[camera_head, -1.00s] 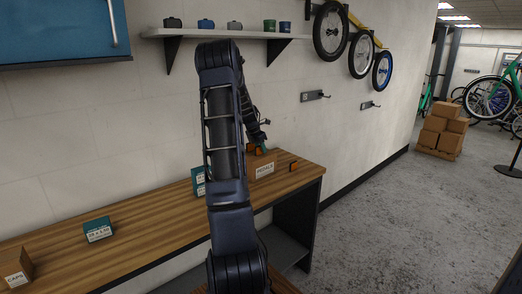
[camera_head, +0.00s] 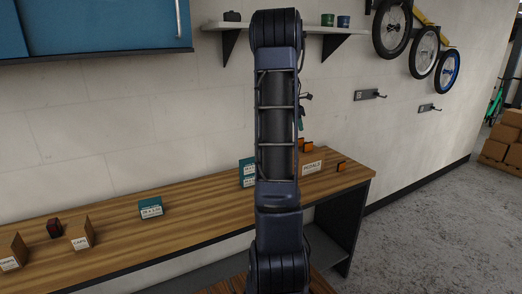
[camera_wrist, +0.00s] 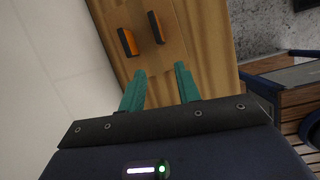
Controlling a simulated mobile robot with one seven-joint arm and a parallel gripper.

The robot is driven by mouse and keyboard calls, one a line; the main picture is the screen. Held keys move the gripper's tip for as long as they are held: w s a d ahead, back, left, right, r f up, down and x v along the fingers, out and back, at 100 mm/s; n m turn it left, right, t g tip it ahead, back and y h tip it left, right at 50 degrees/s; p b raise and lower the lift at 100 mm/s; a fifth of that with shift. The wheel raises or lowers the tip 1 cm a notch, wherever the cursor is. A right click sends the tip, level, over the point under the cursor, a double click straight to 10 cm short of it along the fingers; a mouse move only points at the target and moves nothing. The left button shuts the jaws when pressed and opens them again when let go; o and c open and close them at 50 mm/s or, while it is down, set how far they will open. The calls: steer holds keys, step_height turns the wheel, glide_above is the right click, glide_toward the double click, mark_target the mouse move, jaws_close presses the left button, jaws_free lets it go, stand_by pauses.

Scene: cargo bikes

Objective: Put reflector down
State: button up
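Two upright orange reflectors with dark backs, one on the left (camera_wrist: 127,42) and one on the right (camera_wrist: 155,27), stand close together on the wooden bench (camera_wrist: 195,40) in the wrist view.
A pedals box (camera_head: 313,167) and teal boxes (camera_head: 248,172) stand near the reflectors. Another teal box (camera_head: 151,208), a caps box (camera_head: 81,234) and a dark red item (camera_head: 54,229) are further left. A shelf (camera_head: 340,30) and wall hooks (camera_head: 370,94) are above.

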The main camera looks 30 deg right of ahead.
steer(key=s+a+r+m+t+y, duration=0.1)
steer(key=s+a+r+m, duration=0.2)
steer(key=a, duration=0.6)
steer(key=s+a+r+m+t, duration=0.15)
steer(key=s+a, duration=0.25)
steer(key=a, duration=0.4)
steer(key=s+a+r+m+y, duration=0.1)
steer(key=s+a+r+m, duration=0.2)
steer(key=a, duration=0.6)
steer(key=s+a+f+m+t+y, duration=0.1)
steer(key=s+a+m, duration=0.8)
steer(key=s+a, duration=0.9)
step_height(320, 180, down, 3)
steer(key=shift+s+a+r+y, duration=0.1)
steer(key=shift+s+a+y, duration=0.15)
steer(key=shift+s+y, duration=0.4)
